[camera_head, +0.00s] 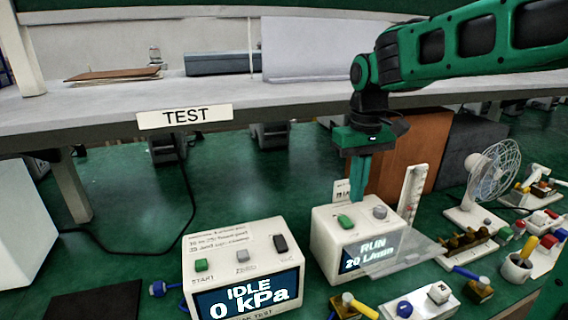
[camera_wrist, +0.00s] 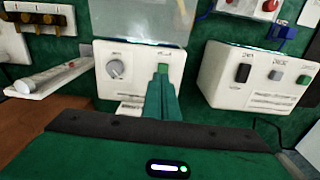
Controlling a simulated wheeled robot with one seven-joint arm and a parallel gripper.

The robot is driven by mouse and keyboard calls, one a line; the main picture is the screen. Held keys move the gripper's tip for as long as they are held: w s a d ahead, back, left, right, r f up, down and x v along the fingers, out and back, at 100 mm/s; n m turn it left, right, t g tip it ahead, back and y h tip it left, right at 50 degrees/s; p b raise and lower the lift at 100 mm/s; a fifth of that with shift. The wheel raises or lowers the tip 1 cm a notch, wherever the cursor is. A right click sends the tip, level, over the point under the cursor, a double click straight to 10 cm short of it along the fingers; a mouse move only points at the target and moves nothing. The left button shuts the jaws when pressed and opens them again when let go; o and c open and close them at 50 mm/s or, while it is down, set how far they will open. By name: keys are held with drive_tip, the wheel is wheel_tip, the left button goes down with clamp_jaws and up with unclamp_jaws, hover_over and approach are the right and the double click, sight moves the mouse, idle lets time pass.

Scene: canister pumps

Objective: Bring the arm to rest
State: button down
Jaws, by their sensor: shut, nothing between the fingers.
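My green arm (camera_head: 470,45) reaches in from the upper right. My gripper (camera_head: 357,200) points down with its fingers shut and empty, just behind the green button of the pump box. In the wrist view my gripper (camera_wrist: 165,85) shows its fingertips at the green button (camera_wrist: 163,68); I cannot tell whether they touch it. The white pump box (camera_head: 325,250) has a screen reading "RUN 20 L/min" and a grey knob (camera_head: 380,212). The knob also shows in the wrist view (camera_wrist: 116,68).
A white test box (camera_head: 207,246) reading "IDLE 0 kPa" stands to the left. A clear panel (camera_head: 405,255) is in front of the pump box. A fan (camera_head: 493,170), a gauge strip (camera_head: 412,190) and a pen cup (camera_head: 516,268) stand to the right. A shelf with a TEST sign (camera_head: 185,116) is behind.

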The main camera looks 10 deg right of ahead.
drive_tip(key=s+d+f+m, duration=0.1)
drive_tip(key=s+d, duration=0.3)
drive_tip(key=s+d+f+m, duration=0.1)
drive_tip(key=s+d+m, duration=0.1)
drive_tip(key=s+d, duration=0.2)
drive_tip(key=s+d+f+m, duration=0.1)
drive_tip(key=s+d, duration=0.3)
drive_tip(key=s, duration=0.1)
drive_tip(key=shift+s+d+f+m, duration=0.1)
drive_tip(key=shift+d+f+m, duration=0.15)
drive_tip(key=shift+m, duration=0.15)
drive_tip(key=s+d+f+m, duration=0.1)
drive_tip(key=s+d+f, duration=0.1)
drive_tip(key=s, duration=0.4)
drive_tip(key=s+d+f+m, duration=0.2)
drive_tip(key=s+f, duration=0.1)
drive_tip(key=s, duration=0.2)
drive_tip(key=shift+s+f+m, duration=0.15)
drive_tip(key=shift+s+m, duration=0.15)
drive_tip(key=shift+s, duration=0.1)
